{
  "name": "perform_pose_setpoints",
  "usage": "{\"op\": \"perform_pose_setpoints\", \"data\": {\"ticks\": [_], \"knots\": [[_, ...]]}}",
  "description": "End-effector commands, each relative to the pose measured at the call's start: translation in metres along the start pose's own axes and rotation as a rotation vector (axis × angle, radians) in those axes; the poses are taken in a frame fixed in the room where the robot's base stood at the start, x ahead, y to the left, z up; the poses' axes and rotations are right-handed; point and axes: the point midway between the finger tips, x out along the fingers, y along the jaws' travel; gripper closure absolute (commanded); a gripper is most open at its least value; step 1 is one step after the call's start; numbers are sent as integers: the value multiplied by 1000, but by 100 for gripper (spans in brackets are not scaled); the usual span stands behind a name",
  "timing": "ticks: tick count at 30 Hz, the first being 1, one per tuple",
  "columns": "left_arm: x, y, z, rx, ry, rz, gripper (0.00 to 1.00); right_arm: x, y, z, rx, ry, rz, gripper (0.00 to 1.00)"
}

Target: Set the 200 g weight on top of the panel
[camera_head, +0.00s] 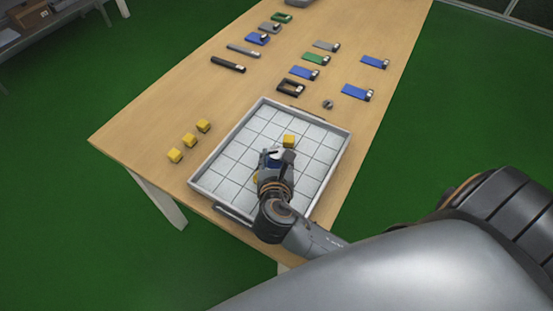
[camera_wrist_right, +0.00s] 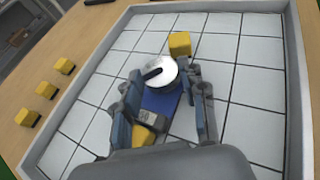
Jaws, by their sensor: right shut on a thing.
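The weight (camera_wrist_right: 160,72) is a round silver disc with a dark bar on top. My right gripper (camera_wrist_right: 166,80) has its fingers shut on the weight's sides; it also shows in the head view (camera_head: 271,157) over the tray. The blue panel (camera_wrist_right: 163,102) lies below and behind the weight, between the fingers. I cannot tell whether the weight touches the panel. One yellow cube (camera_wrist_right: 180,43) stands beyond the weight, and another (camera_wrist_right: 143,135) is partly hidden near the panel's near end. My left gripper is not in view.
The grey-rimmed tray (camera_head: 334,155) has a white gridded floor. Yellow cubes (camera_head: 189,140) stand in a row on the table left of it. Beyond the tray lie several coloured panels, dark bars and a small grey round piece (camera_head: 328,104).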

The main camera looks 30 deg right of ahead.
Motion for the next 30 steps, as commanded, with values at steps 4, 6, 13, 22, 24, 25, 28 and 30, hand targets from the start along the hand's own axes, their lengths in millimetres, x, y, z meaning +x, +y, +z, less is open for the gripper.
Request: {"op": "perform_pose_setpoints", "data": {"ticks": [4, 6, 13, 22, 24, 25, 28, 30], "knots": [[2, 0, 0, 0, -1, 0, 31, 3, 0, -7, 1, -4, 1, 100], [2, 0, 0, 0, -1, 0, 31, 3, 0, -6, 1, -4, 1, 100], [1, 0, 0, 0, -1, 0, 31, 4, 0, -9, 0, -2, 0, 50], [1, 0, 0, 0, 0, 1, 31, 4, 0, -8, 1, -2, 0, 49], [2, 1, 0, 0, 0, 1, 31, 3, 0, -7, 2, -3, 1, 49], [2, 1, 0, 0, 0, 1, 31, 0, 0, -7, 2, -2, 2, 49], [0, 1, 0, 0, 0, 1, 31, -12, 0, -7, 2, 1, 2, 49], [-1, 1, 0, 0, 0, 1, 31, -26, 0, -7, 3, 1, 3, 49]]}}
